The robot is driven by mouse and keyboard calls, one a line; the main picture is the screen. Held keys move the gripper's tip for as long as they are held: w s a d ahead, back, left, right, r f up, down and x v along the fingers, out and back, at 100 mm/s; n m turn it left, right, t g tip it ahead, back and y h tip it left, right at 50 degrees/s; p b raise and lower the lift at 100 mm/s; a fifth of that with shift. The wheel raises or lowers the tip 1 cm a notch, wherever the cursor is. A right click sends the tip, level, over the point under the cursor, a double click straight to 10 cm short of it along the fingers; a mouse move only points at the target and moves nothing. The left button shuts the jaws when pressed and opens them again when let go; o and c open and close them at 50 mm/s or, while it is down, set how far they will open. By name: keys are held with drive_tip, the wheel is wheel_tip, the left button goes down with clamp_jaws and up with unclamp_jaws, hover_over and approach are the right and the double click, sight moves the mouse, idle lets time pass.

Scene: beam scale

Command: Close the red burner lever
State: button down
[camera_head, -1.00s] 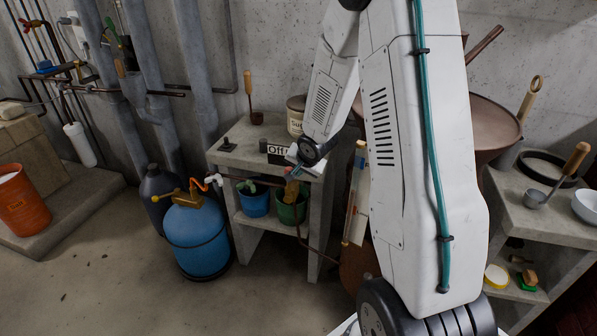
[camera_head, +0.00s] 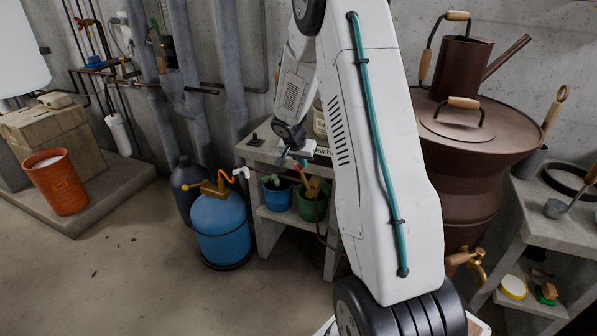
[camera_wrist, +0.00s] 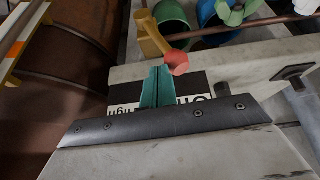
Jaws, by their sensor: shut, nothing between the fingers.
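In the head view my gripper (camera_head: 284,152) is small and partly hidden. A black-and-white sign (camera_wrist: 190,88) with partly covered lettering lies behind the fingers.
Green and blue pots (camera_head: 311,202) stand on the lower shelf. A blue gas cylinder (camera_head: 221,230) is to the left. A large brown boiler (camera_head: 470,190) stands to the right. The floor at left is clear.

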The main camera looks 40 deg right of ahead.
drive_tip(key=shift+w+a+f, duration=0.15)
drive_tip(key=shift+w+a, duration=0.15)
drive_tip(key=shift+w, duration=0.45)
drive_tip(key=s+d+v, duration=0.1)
drive_tip(key=v, duration=1.1)
drive_tip(key=shift+s+r, duration=0.35)
drive_tip(key=shift+s, duration=0.1)
